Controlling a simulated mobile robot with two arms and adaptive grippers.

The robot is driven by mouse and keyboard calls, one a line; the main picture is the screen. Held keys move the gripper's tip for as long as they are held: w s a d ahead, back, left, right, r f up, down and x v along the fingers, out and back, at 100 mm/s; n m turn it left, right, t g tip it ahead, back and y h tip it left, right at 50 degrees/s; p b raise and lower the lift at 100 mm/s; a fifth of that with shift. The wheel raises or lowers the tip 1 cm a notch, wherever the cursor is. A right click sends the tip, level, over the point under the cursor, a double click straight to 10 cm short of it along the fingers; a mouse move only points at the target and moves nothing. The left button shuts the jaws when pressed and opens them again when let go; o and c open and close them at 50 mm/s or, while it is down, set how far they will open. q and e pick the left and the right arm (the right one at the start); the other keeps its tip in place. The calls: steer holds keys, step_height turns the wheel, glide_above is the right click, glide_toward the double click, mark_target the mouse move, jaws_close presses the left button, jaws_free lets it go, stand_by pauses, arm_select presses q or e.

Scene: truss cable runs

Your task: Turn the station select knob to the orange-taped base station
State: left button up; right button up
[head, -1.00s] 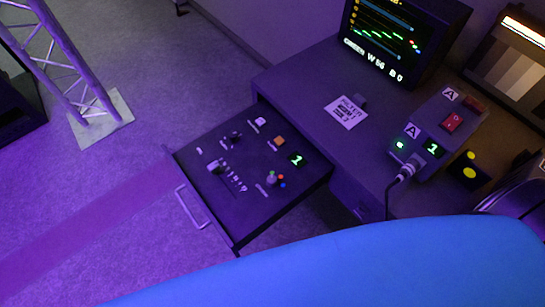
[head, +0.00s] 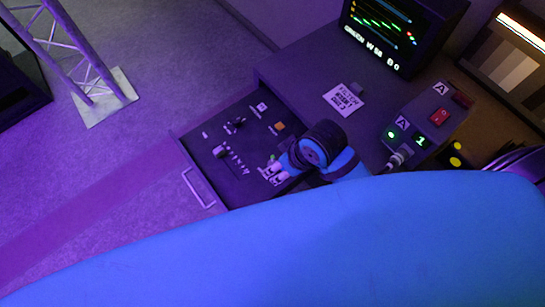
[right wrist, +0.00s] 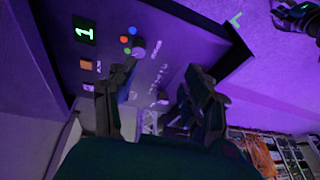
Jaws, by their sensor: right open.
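The station select knob (right wrist: 138,48) shows in the right wrist view as a small grey knob on the dark drawer panel (right wrist: 188,48), with red, blue and green dots around it. My right gripper (right wrist: 158,82) is open, with one finger near the knob and the other over the panel to its right. Contact cannot be told. In the head view my right gripper (head: 273,172) covers most of the knob and the panel display. A green "1" display (right wrist: 85,31) shows in the right wrist view. I cannot pick out an orange-taped base station.
An orange button (head: 279,126) and other controls sit on the open drawer. The desk (head: 312,68) holds a box (head: 430,120) with a red switch, a cable and a green "1". A monitor (head: 385,30) stands behind.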

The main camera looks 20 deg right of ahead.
steer(key=w+a+r+n+g, duration=0.1)
steer(key=w+a+r+n, duration=0.2)
steer(key=a+r, duration=0.1)
steer(key=r+n+g+h, duration=0.1)
steer(key=n+g+h, duration=0.1)
steer(key=n+g, duration=0.1)
glide_above(273, 162)
steer(key=shift+t, duration=0.3)
step_height(273, 162, down, 16)
steer(key=shift+f, duration=0.15)
steer(key=shift+p, duration=0.35)
jaws_close()
